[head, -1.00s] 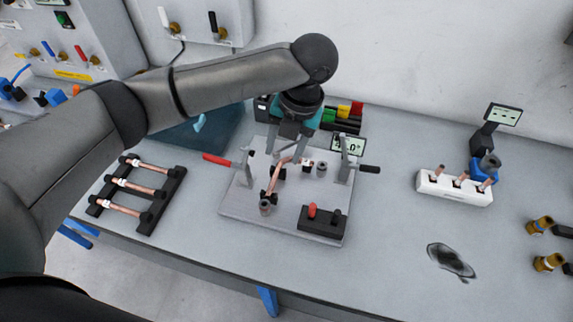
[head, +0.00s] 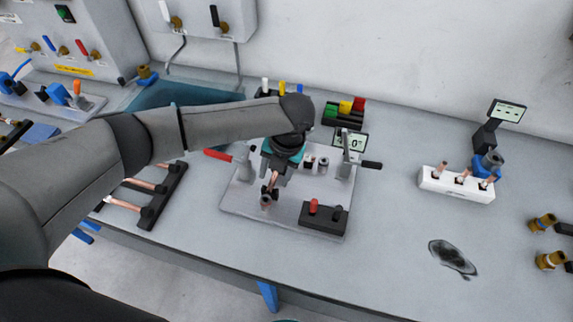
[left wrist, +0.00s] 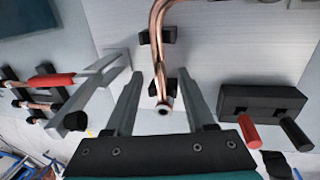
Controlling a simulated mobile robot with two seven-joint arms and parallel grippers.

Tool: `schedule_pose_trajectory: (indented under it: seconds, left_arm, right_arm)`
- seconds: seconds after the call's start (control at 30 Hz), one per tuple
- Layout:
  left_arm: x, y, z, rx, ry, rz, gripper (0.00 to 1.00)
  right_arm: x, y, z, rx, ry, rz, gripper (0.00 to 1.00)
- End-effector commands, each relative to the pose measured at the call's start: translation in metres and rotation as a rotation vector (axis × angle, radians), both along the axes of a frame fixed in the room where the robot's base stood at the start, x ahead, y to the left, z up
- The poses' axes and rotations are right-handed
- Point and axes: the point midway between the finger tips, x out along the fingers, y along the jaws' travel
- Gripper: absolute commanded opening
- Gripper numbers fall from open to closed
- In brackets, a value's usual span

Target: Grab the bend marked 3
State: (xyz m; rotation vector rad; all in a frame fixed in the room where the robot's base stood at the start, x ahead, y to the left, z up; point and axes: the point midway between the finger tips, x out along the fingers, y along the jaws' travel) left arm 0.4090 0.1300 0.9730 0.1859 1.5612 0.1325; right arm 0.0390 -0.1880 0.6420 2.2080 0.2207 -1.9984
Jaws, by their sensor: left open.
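A bent copper tube (head: 273,181) lies in the bending fixture on a grey plate (head: 235,200); my left gripper partly hides it in the head view. In the left wrist view the tube (left wrist: 157,45) runs up between black holders and ends in an open mouth facing the camera. My left gripper (head: 275,178) is over the tube. In the left wrist view its two fingers (left wrist: 164,98) are open, one on each side of the tube's end, with gaps on both sides. I cannot read a mark 3 on any bend. My right gripper is not in view.
A red-handled lever (head: 218,154) and a black block with a red peg (head: 322,220) flank the fixture. A tube rack (head: 165,195) stands left, partly behind my arm. A white block (head: 455,190) with copper pieces stands right. The table between is mostly clear.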

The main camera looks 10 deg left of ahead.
Motion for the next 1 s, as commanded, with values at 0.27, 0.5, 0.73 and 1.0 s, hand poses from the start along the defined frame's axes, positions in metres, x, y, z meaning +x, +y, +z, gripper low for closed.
schedule_pose_trajectory:
  seconds: [0.27, 0.5, 0.73, 1.0]
  left_arm:
    - [0.0, -0.0005, 0.0005, -0.001, 0.0, -0.001, 0.38]
    - [0.0, -0.0007, 0.0007, -0.001, 0.0, -0.001, 0.11]
    - [0.0001, -0.0006, 0.0007, -0.001, -0.001, -0.001, 0.0]
    - [0.0003, -0.0006, 0.001, -0.001, -0.001, 0.0, 0.0]
  right_arm:
    - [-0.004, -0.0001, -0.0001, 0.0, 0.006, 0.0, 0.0]
    - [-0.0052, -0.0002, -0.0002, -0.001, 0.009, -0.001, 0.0]
    - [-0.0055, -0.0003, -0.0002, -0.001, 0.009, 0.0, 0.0]
    - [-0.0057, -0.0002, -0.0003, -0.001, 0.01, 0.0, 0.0]
